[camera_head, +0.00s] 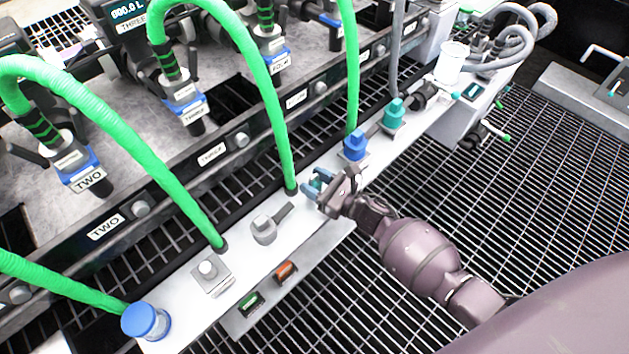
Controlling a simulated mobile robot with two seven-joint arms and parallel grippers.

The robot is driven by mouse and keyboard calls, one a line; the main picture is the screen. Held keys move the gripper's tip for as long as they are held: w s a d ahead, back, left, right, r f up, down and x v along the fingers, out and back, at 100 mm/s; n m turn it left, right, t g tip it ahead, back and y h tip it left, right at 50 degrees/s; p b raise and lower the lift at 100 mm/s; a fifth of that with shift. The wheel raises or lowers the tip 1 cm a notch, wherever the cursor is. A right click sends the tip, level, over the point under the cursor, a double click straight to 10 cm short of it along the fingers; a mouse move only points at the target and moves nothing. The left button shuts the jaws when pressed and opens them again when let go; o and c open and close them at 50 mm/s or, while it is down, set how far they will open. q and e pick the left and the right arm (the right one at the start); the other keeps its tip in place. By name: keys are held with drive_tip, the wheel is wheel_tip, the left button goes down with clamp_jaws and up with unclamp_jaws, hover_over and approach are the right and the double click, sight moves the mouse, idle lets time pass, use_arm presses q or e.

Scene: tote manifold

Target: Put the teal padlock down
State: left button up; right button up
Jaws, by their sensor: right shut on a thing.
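My right gripper (320,187) is over the white ledge (335,165), close to the foot of a green hose. It is shut on a small teal thing, the teal padlock (316,184), which is mostly hidden by the blue-tipped fingers. Whether the padlock touches the ledge I cannot tell. My left gripper is not in view.
A blue fitting (354,146) and a teal fitting (394,114) stand on the ledge beyond the gripper. A grey handle (265,229) and a blue-capped jar (146,321) are nearer. Green hoses (280,110) rise along the ledge. Open grating (540,200) lies to the right.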

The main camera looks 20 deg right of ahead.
drive_tip(key=shift+f, duration=0.2)
drive_tip(key=o, duration=1)
drive_tip(key=shift+s+d+r, duration=0.1)
drive_tip(key=shift+r, duration=0.2)
drive_tip(key=p+v, duration=0.1)
drive_tip(key=v, duration=1)
drive_tip(key=shift+s+d+f, duration=0.1)
drive_tip(key=shift+s+d, duration=0.1)
drive_tip(key=shift+s, duration=0.15)
